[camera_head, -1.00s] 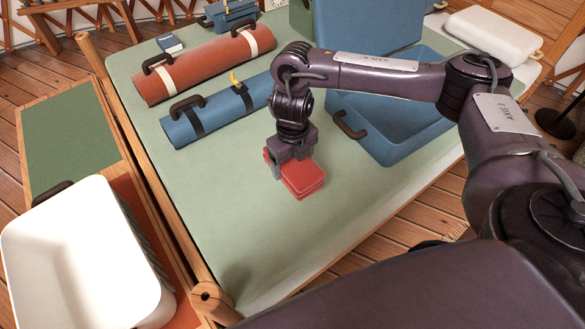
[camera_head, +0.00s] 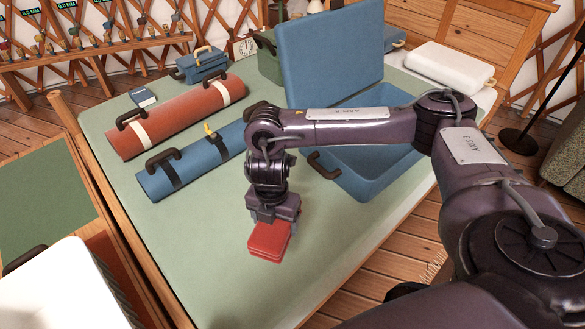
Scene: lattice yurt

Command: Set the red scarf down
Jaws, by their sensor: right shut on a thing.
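The red scarf (camera_head: 268,243) is a folded red block near the front middle of the green bed or table top (camera_head: 215,270). My right gripper (camera_head: 275,222) points down from above and is shut on the scarf's rear part. The scarf is at or just above the green surface; I cannot tell if it touches. My left gripper is not in view.
An open blue suitcase (camera_head: 375,165) stands behind my right arm. A red roll (camera_head: 175,118) and a blue roll (camera_head: 190,165) with straps lie at the left. A small blue book (camera_head: 143,97) lies beyond them. Green surface around the scarf is clear.

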